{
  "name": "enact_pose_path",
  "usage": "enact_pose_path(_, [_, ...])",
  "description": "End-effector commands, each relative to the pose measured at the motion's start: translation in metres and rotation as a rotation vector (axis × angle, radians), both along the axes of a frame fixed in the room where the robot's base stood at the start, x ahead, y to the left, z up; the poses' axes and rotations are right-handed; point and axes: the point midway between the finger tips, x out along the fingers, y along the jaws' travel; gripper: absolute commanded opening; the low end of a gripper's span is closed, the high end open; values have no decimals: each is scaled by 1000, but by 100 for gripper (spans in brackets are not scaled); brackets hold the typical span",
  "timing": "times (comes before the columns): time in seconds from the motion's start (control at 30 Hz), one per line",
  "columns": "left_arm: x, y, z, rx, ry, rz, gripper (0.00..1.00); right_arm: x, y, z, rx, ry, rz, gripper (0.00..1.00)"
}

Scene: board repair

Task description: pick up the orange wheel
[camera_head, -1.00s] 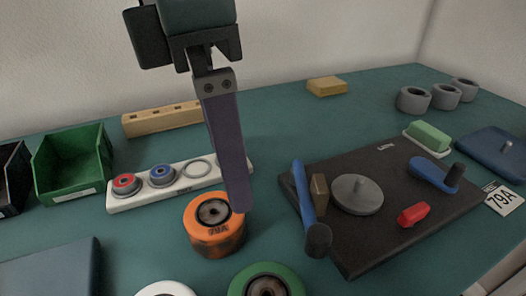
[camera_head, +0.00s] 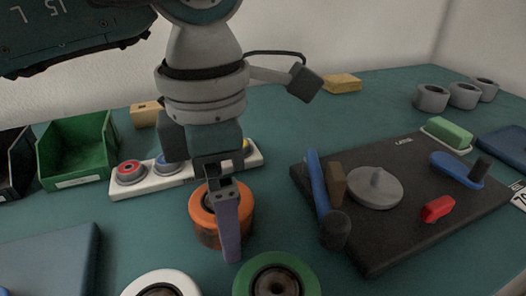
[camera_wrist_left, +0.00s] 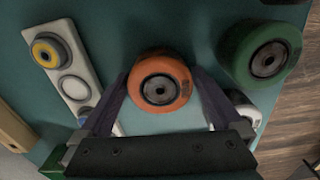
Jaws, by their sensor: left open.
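The orange wheel (camera_head: 204,226) stands on the teal table in the head view, partly hidden behind my left gripper (camera_head: 226,250). In the left wrist view the orange wheel (camera_wrist_left: 160,84), with a dark hub, lies between the two purple fingers of my left gripper (camera_wrist_left: 162,98). The fingers are spread, one on each side of the wheel, and the left gripper is open. Whether a finger touches the wheel cannot be told. My right gripper is in neither view.
A green wheel (camera_head: 243,281) and a white wheel (camera_head: 135,290) stand close in front. A black board (camera_head: 385,232) with a blue-handled tool (camera_head: 317,180) is at the right. A green bin (camera_head: 78,148) is at the left.

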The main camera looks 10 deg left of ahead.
Motion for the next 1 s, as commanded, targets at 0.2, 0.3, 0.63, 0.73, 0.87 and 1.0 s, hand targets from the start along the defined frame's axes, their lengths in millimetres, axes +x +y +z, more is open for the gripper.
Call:
enact_pose_path(0.2, [0, 0, 1, 0, 0, 0, 89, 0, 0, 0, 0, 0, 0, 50])
enact_pose_path(0.3, [0, 0, 1, -1, 1, 0, 78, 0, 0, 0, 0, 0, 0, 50])
enact_pose_path(0.63, [0, 0, 1, -1, 0, 0, 40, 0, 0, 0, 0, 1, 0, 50])
enact_pose_path(0.73, [0, 0, 1, -1, 0, 0, 29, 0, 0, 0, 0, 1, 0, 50])
enact_pose_path(0.87, [0, 0, 1, -2, -1, 0, 19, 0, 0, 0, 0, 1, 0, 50])
enact_pose_path(1.0, [0, 0, 1, -2, -1, 0, 19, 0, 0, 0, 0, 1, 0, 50])
